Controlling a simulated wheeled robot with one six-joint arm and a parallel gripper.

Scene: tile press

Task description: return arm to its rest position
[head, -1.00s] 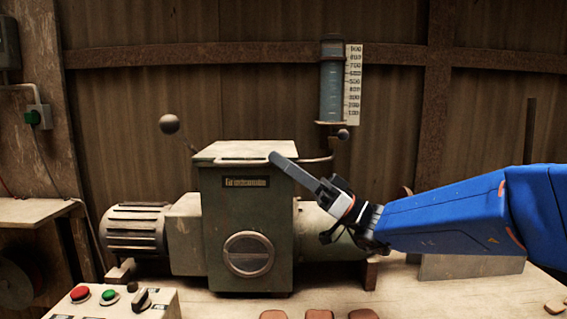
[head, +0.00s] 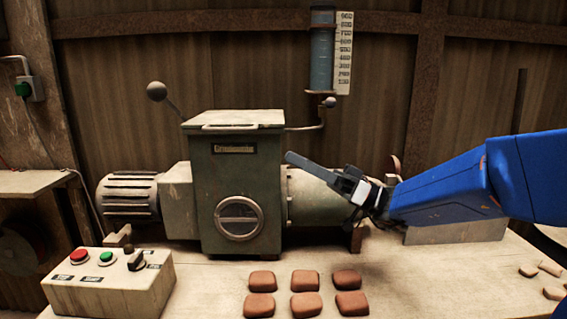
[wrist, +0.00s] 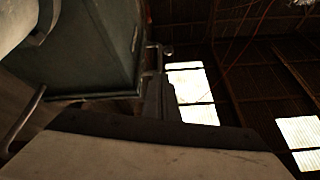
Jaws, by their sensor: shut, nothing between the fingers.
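My gripper (head: 300,162) shows in the head view at the end of my blue arm, which reaches in from the right. Its fingers are shut with nothing between them and point left, in front of the press's round barrel. The green press (head: 236,175) stands on the bench left of the fingertips, its flat lid (head: 235,121) down. In the wrist view, part of the green machine body (wrist: 95,45) fills the upper left at a tilt.
Several reddish clay tiles (head: 303,281) lie on the bench (head: 410,285) in front of the press. A control box (head: 108,282) with red and green buttons stands at the front left. A graduated water cylinder (head: 321,60) is on the back wall. Small pieces (head: 550,268) lie at the right.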

